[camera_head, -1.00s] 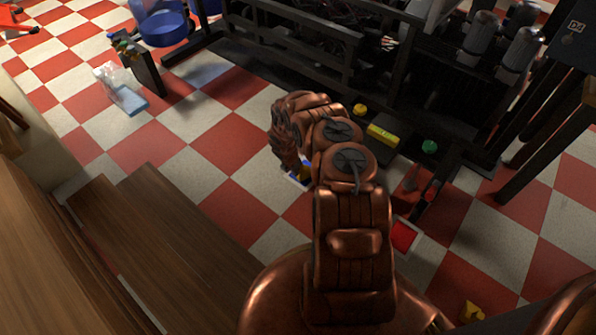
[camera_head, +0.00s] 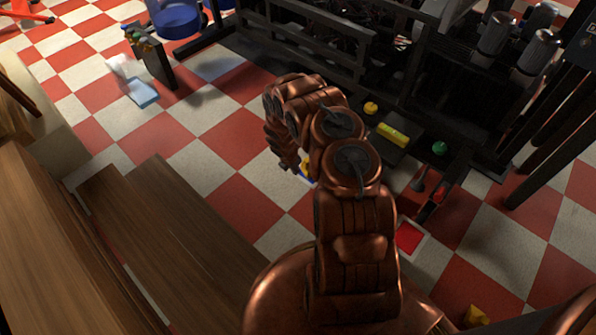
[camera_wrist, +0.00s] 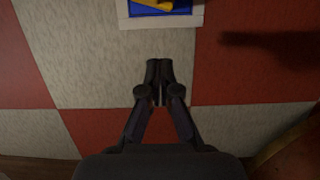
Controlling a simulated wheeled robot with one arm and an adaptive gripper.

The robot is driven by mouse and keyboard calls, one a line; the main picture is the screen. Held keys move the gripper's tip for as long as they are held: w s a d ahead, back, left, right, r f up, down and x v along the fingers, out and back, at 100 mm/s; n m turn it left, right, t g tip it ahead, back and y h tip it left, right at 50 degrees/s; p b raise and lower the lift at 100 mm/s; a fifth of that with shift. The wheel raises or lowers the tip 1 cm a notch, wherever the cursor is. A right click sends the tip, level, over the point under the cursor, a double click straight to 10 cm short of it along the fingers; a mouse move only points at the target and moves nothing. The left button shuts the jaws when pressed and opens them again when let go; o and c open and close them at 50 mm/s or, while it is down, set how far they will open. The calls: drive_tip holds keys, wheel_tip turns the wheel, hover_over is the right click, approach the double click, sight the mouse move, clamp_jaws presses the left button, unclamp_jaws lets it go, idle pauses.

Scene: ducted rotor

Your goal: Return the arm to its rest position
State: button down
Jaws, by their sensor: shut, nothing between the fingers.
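My copper-coloured arm (camera_head: 352,215) rises from the bottom middle of the head view and folds away from the camera, over the checkered floor. My gripper is hidden behind the arm's links there. In the wrist view my gripper (camera_wrist: 159,82) points at the floor with its dark fingers shut together and nothing between them. A white-rimmed tray with a blue inside (camera_wrist: 162,22) lies on the floor ahead of the fingertips, apart from them. A yellow item (camera_wrist: 152,5) lies in it.
A dark metal frame (camera_head: 310,45) stands behind the arm, with a yellow block (camera_head: 393,134) and a green ball (camera_head: 439,148) near its base. A red tray (camera_head: 409,236) lies right of the arm. Wooden boards (camera_head: 165,235) fill the lower left. Red and white floor (camera_head: 235,205) is clear left of the arm.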

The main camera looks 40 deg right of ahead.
drive_tip(key=p+v, duration=0.1)
drive_tip(key=v, duration=0.5)
drive_tip(key=shift+p, duration=0.4)
